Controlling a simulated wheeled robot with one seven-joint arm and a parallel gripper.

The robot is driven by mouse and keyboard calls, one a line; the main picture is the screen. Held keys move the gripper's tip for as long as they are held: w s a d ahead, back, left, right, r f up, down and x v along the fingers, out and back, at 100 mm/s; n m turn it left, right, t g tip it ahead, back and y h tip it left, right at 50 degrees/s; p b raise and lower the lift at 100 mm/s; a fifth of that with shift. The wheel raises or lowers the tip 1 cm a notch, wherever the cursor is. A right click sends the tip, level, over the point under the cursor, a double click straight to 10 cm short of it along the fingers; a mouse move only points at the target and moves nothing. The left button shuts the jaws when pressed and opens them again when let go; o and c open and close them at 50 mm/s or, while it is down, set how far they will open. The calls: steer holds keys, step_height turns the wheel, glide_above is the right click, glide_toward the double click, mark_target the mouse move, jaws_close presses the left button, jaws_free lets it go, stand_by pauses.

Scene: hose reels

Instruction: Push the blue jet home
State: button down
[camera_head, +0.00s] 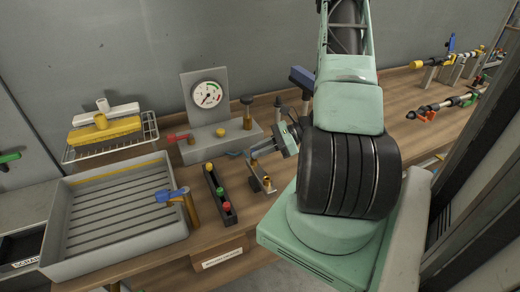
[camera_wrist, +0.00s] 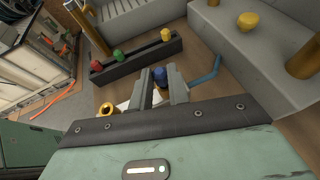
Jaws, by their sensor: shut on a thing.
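The blue jet (camera_wrist: 160,75) is between the fingertips of my gripper (camera_wrist: 161,86) in the wrist view. The gripper is shut on it. Its lower part and whatever is under it are hidden by the fingers, so I cannot tell how deep it sits. In the head view my gripper (camera_head: 264,150) is low over the bench, right of the dark jet rack (camera_head: 213,186). The blue jet is not clear there. The rack holds a red, a green and a yellow jet, and it also shows in the wrist view (camera_wrist: 128,67).
A small metal stand with brass parts (camera_head: 264,183) is just below my gripper. A grey gauge block (camera_head: 222,140) stands behind, with a blue bent rod (camera_wrist: 207,75) near its foot. A ribbed grey tray (camera_head: 60,225) with a blue-handled brass tap (camera_head: 190,205) is at left.

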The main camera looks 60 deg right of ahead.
steer(key=shift+f+b, duration=0.35)
steer(key=shift+f, duration=0.15)
steer(key=c, duration=1.3)
jaws_free()
steer(key=shift+o, duration=0.2)
steer(key=b+v, duration=0.3)
steer(key=v, duration=1.4)
steer(key=shift+s+d+r, duration=0.1)
steer(key=shift+d, duration=0.05)
